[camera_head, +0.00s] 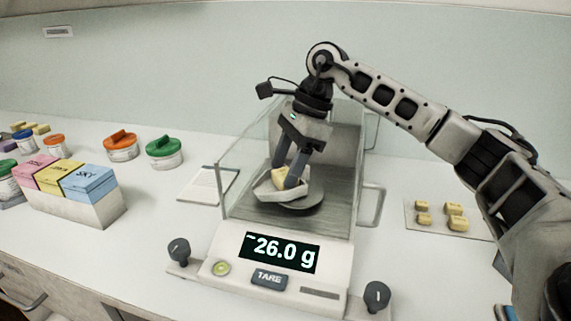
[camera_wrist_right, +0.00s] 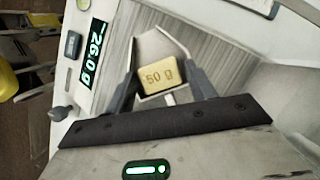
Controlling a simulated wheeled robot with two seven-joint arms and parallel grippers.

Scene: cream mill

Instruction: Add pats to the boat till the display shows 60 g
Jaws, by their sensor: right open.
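My right gripper (camera_head: 287,172) is inside the glass-walled balance, with its fingers down at the white boat (camera_head: 264,190) on the dark round pan (camera_head: 300,207). A yellow pat (camera_head: 279,176) is in the boat between the open fingers. In the right wrist view this pat (camera_wrist_right: 158,76) is marked 50 g and the boat (camera_wrist_right: 150,44) shows behind it. The display (camera_head: 281,251) reads 26.0 g with a small mark before the number. Several pats (camera_head: 455,208) sit on a pale tray (camera_head: 411,213) to the right of the balance. My left gripper is out of view.
Glass walls (camera_head: 245,150) surround the pan. The TARE button (camera_head: 269,277) and two dark knobs (camera_head: 178,250) are at the front. A block of coloured boxes (camera_head: 88,181) and lidded jars (camera_head: 164,152) stand at left. A flat card (camera_head: 209,184) lies beside the balance.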

